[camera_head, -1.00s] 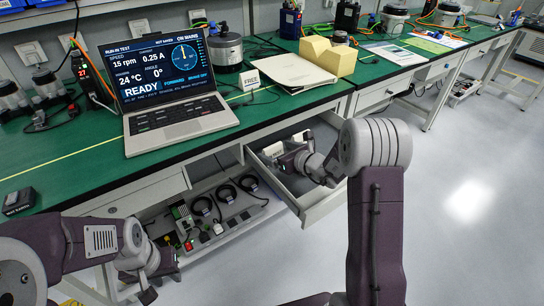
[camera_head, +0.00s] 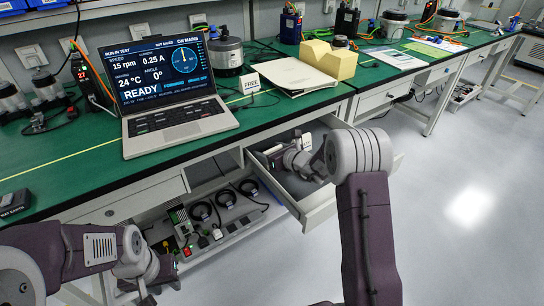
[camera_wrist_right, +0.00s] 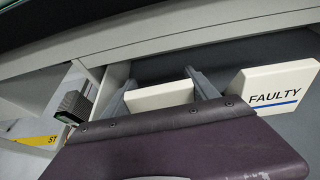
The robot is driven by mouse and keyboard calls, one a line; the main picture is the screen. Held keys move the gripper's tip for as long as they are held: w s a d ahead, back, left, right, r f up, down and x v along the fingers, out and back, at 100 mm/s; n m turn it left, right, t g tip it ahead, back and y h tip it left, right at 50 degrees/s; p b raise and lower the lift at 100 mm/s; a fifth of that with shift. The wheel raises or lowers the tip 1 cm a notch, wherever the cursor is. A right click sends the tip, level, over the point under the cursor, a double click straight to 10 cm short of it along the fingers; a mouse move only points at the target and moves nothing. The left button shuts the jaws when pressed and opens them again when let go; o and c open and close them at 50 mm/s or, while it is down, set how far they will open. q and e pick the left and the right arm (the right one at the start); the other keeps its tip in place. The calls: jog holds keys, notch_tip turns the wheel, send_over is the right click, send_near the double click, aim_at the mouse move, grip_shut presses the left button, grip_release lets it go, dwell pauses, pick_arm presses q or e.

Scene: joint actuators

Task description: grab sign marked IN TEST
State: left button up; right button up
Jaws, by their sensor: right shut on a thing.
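My right gripper (camera_wrist_right: 160,95) is in the open drawer under the green bench, shut on a cream sign (camera_wrist_right: 163,96). Its fingers lie on either side of the sign, and no lettering on it shows. A cream sign marked FAULTY (camera_wrist_right: 275,88) with a blue line lies in the drawer just right of the gripper in the right wrist view. In the head view my right gripper (camera_head: 284,154) is small and partly hidden by my own arm. My left gripper (camera_head: 147,299) is low at the bottom left; its jaws are too unclear to read.
The open drawer (camera_head: 318,207) juts from the bench. A FREE sign (camera_head: 250,84) stands on the bench beside the laptop (camera_head: 175,121). Yellow blocks (camera_head: 329,60) stand behind. A lower shelf (camera_head: 224,236) holds black cable coils and small devices. Floor at right is clear.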

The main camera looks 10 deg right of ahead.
jog(key=shift+s+d+r, duration=0.1)
jog(key=shift+s+r, duration=0.1)
jog(key=shift+r, duration=0.1)
jog(key=r+p+v, duration=0.1)
jog(key=p+v, duration=0.4)
jog(key=v, duration=1)
jog(key=shift+r, duration=0.3)
